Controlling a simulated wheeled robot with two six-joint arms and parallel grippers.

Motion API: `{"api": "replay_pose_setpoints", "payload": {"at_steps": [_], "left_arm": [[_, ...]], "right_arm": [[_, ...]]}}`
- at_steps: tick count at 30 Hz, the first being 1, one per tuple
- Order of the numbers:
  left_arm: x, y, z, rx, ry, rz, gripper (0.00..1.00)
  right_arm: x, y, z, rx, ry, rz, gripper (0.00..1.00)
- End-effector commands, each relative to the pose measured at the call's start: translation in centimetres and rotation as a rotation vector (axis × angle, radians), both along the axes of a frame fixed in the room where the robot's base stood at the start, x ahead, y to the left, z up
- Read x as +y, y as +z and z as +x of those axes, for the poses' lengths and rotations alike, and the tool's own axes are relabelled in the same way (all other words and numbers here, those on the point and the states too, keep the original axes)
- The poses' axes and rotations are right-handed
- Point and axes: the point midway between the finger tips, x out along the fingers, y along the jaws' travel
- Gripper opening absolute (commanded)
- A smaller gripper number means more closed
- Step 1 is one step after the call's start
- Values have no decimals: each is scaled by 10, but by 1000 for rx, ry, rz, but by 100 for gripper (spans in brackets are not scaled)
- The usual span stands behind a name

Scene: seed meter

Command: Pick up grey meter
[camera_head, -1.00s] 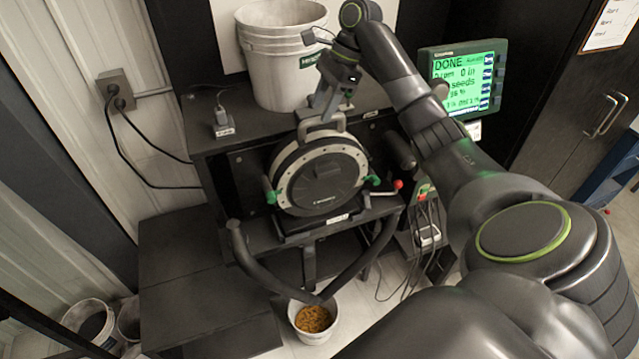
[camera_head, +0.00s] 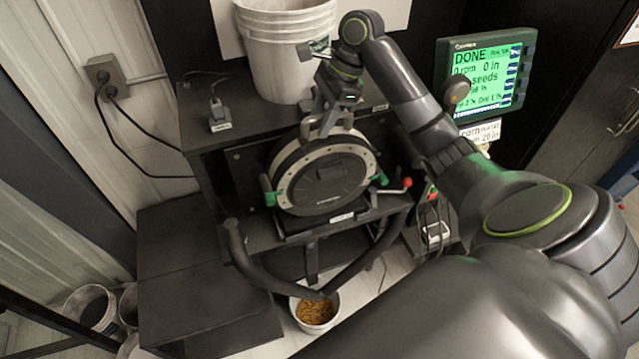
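The grey meter (camera_head: 322,185) is a round disc with a pale rim, standing upright in the dark stand's front opening. A grey handle (camera_head: 327,131) arches from its top. Green clips sit at its left and right sides. My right gripper (camera_head: 326,117) points down at the handle, its fingertips at or just over it. The fingers and handle overlap in this view, so I cannot tell whether they grip it. My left gripper is not in view.
A white bucket (camera_head: 284,50) stands on the stand's top, close behind my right gripper. A lit green monitor (camera_head: 484,75) is at the right. A red-knobbed lever (camera_head: 407,183) juts out beside the meter. A small bucket (camera_head: 316,309) of seeds sits below the black tubes (camera_head: 262,275).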

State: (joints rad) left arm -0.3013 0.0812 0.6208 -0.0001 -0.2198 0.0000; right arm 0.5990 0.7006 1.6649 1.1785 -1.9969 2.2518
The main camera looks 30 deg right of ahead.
Motion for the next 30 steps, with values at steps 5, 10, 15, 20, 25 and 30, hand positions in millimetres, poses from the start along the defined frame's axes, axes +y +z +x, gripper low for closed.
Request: {"api": "replay_pose_setpoints", "payload": {"at_steps": [5,10,15,20,25,30], "left_arm": [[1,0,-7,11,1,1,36],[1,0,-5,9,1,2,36],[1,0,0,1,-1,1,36],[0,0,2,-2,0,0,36],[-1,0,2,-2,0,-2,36],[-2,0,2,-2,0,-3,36]], "right_arm": [[0,0,0,0,0,0,15],[0,0,0,1,0,-1,0],[-1,-1,0,2,-1,-1,0],[-1,-1,0,3,-1,-1,0],[-1,-1,0,4,-1,-1,0],[-1,-2,-1,5,0,-1,0]]}}
